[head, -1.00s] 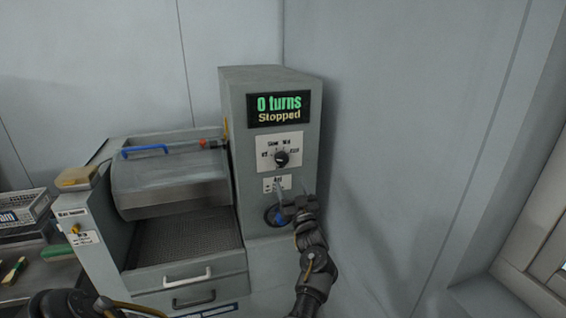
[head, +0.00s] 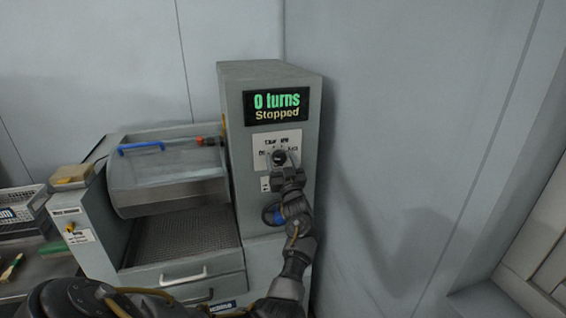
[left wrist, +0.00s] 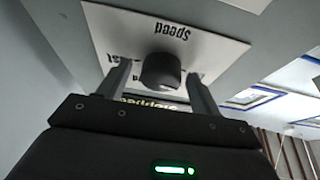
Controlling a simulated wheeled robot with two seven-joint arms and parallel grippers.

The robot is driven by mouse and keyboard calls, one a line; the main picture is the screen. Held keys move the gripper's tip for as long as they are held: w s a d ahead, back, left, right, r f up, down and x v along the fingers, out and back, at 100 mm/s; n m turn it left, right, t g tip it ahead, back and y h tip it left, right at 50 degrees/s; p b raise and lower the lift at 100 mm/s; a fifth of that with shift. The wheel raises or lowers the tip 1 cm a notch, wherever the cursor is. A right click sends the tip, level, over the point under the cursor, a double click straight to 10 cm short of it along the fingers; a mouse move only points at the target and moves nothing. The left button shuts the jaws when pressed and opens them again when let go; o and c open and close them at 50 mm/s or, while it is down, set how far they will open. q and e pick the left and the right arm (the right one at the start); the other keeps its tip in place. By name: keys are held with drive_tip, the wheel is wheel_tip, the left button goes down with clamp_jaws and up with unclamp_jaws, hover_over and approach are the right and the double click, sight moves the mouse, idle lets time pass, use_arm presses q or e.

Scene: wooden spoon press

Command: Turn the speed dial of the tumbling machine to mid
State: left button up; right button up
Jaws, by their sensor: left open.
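The tumbling machine's grey control box (head: 238,165) stands upright in the head view. Its black speed dial (head: 279,157) sits on a white label plate below the screen. My left gripper (head: 282,168) is at the dial from below, its jaws open. In the left wrist view the dial (left wrist: 161,71) stands between the two open fingers (left wrist: 160,80), with a visible gap on each side. The plate reads "Speed", upside down in that view. The dial's pointer is hidden, so its setting cannot be told. My right gripper is not in view.
The screen (head: 276,105) reads "0 turns Stopped". A blue round control (head: 271,214) sits below the dial, partly behind my gripper. The drum cover (head: 165,180) with a blue handle is left of the box. Bare wall lies to the right.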

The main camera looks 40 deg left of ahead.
use_arm(q)
drive_tip(key=c, duration=1)
